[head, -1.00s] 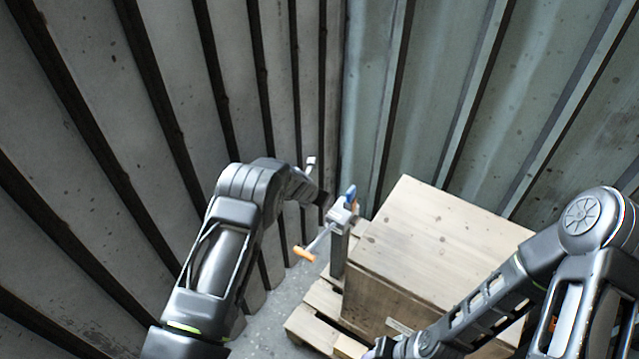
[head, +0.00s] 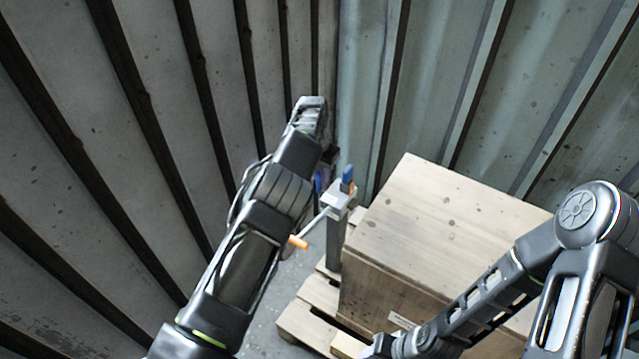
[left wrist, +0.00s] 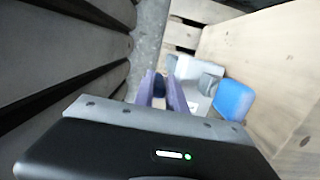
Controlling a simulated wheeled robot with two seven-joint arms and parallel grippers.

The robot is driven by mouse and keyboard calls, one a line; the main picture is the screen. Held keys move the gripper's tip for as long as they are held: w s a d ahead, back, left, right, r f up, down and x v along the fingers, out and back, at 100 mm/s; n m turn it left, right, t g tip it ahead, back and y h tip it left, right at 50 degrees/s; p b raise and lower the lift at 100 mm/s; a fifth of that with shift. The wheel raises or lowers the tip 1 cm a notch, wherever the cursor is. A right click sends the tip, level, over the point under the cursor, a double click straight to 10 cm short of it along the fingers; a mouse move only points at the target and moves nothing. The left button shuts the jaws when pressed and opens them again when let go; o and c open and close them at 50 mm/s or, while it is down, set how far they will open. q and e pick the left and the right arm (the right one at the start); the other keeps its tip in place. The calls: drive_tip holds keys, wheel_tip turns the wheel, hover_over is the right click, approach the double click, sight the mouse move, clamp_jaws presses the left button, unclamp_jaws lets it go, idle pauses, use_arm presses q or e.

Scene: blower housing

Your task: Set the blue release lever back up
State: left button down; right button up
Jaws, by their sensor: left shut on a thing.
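A metal clamp (head: 336,202) with an orange-tipped bar handle (head: 298,242) sits on top of a grey upright post, beside the crate. A bright blue piece (head: 347,178) stands up on it; it also shows in the left wrist view (left wrist: 235,99), right of the fingers and apart from them. My left gripper (left wrist: 160,87) has its purple fingers shut on a small dark-blue piece (left wrist: 159,86) beside the clamp's grey metal; it looks like the blue release lever, mostly hidden by the fingers. In the head view, my left forearm and wrist largely hide this gripper. My right gripper (head: 382,347) is at the bottom edge, its jaws unclear.
A large wooden crate (head: 440,215) stands on a pallet (head: 307,325) right of the clamp, close to it. Ribbed metal walls (head: 130,110) rise on the left and behind. Some bare floor (head: 262,325) shows left of the pallet.

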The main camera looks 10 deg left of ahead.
use_arm(q)
drive_tip(key=shift+w, duration=0.1)
idle(0.4)
drive_tip(key=c, duration=1.6)
unclamp_jaws()
drive_tip(key=shift+c, duration=0.2)
drive_tip(key=r, duration=0.7)
drive_tip(key=shift+s+a+r, duration=0.15)
drive_tip(key=shift+s+r, duration=0.2)
drive_tip(key=shift+s, duration=0.05)
